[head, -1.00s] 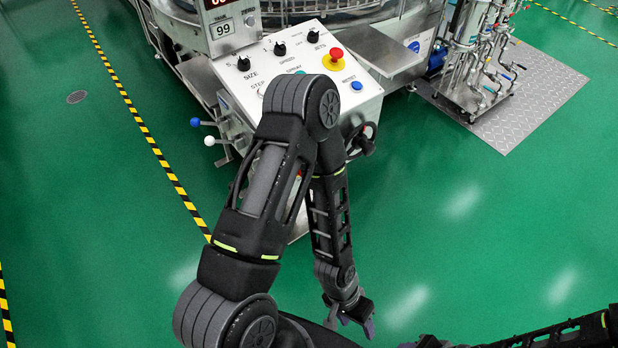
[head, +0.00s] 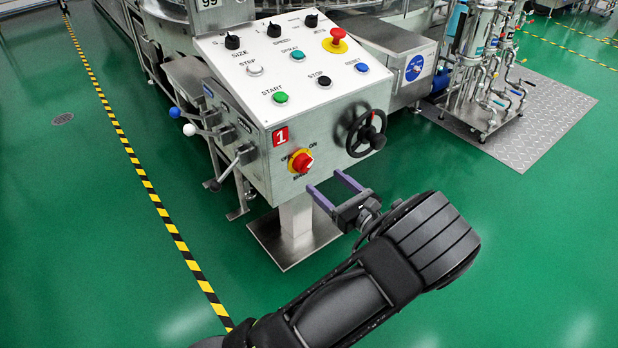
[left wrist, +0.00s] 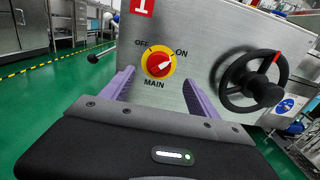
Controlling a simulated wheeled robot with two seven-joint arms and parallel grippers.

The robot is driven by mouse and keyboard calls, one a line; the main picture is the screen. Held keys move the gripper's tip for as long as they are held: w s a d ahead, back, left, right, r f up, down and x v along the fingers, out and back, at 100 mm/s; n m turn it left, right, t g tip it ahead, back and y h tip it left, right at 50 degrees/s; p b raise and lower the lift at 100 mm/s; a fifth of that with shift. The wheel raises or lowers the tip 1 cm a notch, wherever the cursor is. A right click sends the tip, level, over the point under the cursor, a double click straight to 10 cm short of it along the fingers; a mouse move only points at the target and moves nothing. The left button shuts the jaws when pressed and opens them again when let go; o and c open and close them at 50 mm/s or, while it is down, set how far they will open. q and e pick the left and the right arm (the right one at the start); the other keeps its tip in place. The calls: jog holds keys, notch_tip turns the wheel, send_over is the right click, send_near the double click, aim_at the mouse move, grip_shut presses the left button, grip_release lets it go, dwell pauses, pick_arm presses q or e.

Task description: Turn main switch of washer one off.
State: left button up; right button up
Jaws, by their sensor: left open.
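The main switch (head: 301,162) is a red knob on a yellow plate, low on the front of the grey control box (head: 240,170) marked with a red 1. In the left wrist view the switch (left wrist: 158,65) has its white mark pointing up and right, towards ON; OFF is at its upper left and MAIN below. My left gripper (head: 325,181) is open and empty, in front of the box and a little below and right of the switch in the head view. In the wrist view its purple fingers (left wrist: 158,77) point at the panel, with the switch between them. My right gripper is out of view.
A black handwheel (head: 366,133) sticks out to the right of the switch. Levers with blue and white balls (head: 182,120) stick out at the box's left. Buttons and a red emergency stop (head: 338,36) are on the sloped top. Green floor is clear around the stand.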

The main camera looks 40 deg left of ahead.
aim_at(308, 168)
pick_arm(q)
jog(key=shift+a, duration=0.15)
jog(key=b+x, duration=0.1)
jog(key=x, duration=0.5)
jog(key=shift+a+f+b, duration=0.15)
jog(key=shift+a+b, duration=0.05)
jog(key=shift+b, duration=0.2)
jog(key=shift+w+a, duration=0.25)
jog(key=shift+a, duration=0.3)
jog(key=c, duration=1.4)
